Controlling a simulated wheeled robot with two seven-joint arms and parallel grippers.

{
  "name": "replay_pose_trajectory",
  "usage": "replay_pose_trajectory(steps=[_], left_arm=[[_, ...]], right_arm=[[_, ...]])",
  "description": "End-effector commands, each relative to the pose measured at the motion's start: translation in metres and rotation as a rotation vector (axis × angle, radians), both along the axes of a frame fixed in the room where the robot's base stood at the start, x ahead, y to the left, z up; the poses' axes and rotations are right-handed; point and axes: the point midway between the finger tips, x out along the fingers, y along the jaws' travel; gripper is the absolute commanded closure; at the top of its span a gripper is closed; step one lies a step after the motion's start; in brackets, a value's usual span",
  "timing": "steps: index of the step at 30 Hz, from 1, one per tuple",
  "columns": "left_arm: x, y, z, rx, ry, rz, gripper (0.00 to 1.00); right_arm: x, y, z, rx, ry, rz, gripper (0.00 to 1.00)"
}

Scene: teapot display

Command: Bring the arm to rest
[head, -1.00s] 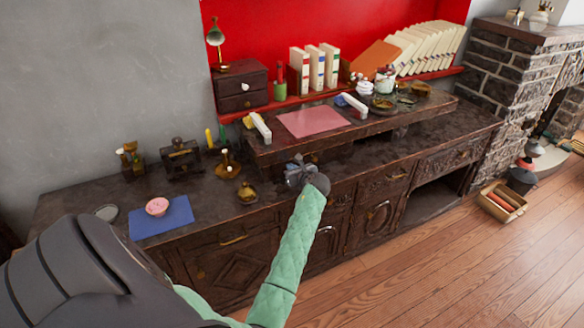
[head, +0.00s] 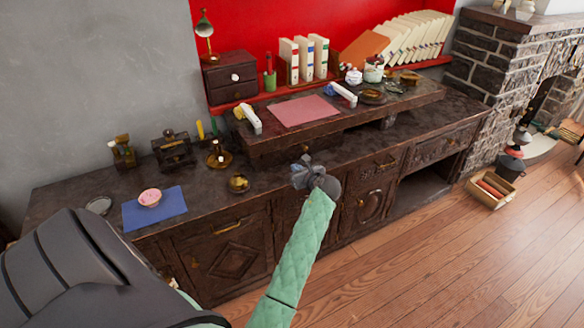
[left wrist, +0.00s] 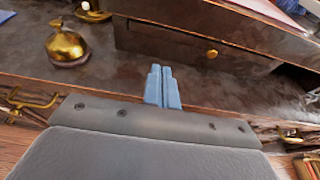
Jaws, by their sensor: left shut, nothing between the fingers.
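My left gripper (head: 306,166) is at the end of the green-sleeved left arm, in front of the dark wooden sideboard (head: 290,205), near its front edge. In the left wrist view its two blue fingers (left wrist: 162,88) are together with nothing between them. They point at the sideboard top, below the raised shelf's front with a small brass knob (left wrist: 212,54). My right gripper is not in either view.
A brass pot (head: 238,183) stands on the sideboard left of my gripper. It also shows in the left wrist view (left wrist: 67,46). A pink bowl (head: 150,198) sits on a blue mat (head: 167,215). A pink mat (head: 300,111) lies on the raised shelf.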

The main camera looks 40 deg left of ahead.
Motion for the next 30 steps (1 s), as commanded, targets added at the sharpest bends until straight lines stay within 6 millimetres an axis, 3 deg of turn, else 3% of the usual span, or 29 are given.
replay_pose_trajectory(steps=[3,16,23,30], left_arm=[[-0.003,-0.008,0.002,0.000,0.000,0.000,1.00],[-0.005,-0.011,0.004,-0.026,-0.062,0.021,1.00],[-0.010,-0.011,-0.004,-0.187,-0.358,0.165,1.00],[-0.016,-0.022,-0.011,-0.473,-0.740,0.370,1.00]], right_arm=[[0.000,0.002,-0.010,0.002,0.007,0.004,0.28],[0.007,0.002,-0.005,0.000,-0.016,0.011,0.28],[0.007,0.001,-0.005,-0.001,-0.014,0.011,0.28],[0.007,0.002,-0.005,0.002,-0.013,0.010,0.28]])
